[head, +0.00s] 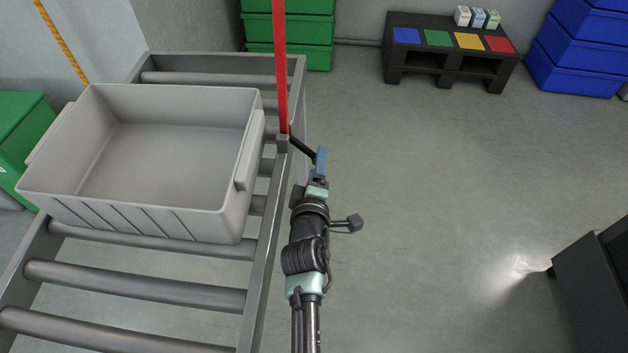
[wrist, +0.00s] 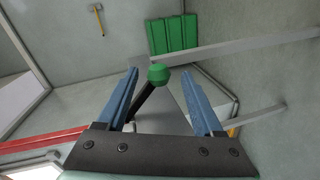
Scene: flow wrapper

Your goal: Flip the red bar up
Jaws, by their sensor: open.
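The red bar (head: 281,70) stands up from a small grey bracket (head: 283,144) on the right side rail of the roller conveyor. It runs out of the top of the head view and also shows at the left of the wrist view (wrist: 40,142). A black lever (head: 302,147) reaches from the bracket toward my gripper (head: 321,153). In the wrist view the lever ends in a green knob (wrist: 158,74). My gripper is open, and the knob appears between its blue fingertips. I cannot tell whether they touch it.
A grey tote (head: 253,150), empty, sits on the conveyor rollers (head: 135,285), left of the bar. Green crates (head: 288,28), a black table (head: 450,60) with coloured squares and blue crates (head: 580,45) stand at the back.

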